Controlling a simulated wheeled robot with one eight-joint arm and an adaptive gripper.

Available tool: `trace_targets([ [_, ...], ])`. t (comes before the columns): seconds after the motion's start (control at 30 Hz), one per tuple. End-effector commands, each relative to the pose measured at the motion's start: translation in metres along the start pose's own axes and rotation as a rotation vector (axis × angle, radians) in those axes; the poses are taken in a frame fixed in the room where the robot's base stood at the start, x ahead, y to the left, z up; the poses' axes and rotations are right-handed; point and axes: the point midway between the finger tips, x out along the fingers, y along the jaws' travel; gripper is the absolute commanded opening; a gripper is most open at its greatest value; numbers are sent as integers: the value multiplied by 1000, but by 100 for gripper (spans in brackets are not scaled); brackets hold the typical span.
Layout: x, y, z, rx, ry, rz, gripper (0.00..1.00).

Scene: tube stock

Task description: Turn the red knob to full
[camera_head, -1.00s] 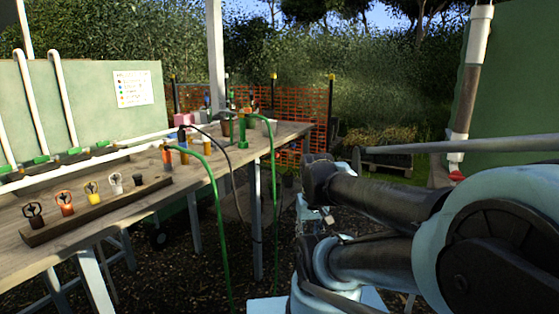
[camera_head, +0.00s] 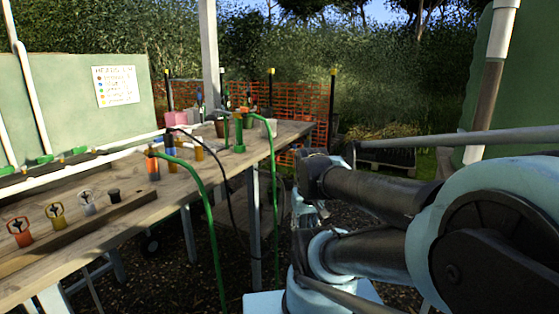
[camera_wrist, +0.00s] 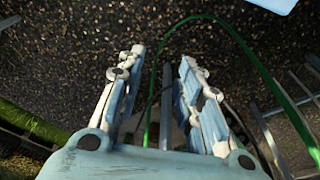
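No knob that is clearly red stands out in the views now. The closest in colour is an orange-red piece with a loop handle (camera_head: 22,235), upright on the wooden strip at the left of the bench in the head view. Beside it are a yellow piece (camera_head: 56,215), a whitish one (camera_head: 88,204) and a black one (camera_head: 114,195). My gripper (camera_wrist: 161,58) is open in the wrist view, with its fingers well apart and nothing held. It points at dark gravel, apart from the bench pieces. My arm covers much of the head view's right side.
The wooden bench (camera_head: 135,219) runs along the left, with pots and tubes at its far end. A green hose (camera_head: 205,205) hangs off its edge and shows in the wrist view (camera_wrist: 262,62). A pipe (camera_head: 487,95) stands before a green panel at right.

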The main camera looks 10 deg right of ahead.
Motion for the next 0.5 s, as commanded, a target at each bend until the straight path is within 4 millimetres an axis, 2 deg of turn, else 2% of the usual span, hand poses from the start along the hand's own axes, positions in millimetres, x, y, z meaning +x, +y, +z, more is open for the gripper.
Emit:
trace_targets([
  [0.27, 0, 0, 0, 0, 0, 0, 33],
  [0.37, -2, 0, 2, 2, 3, -1, 44],
  [0.4, -6, -1, 6, 7, 10, -4, 44],
  [0.5, -9, -4, 1, 42, 10, -23, 44],
])
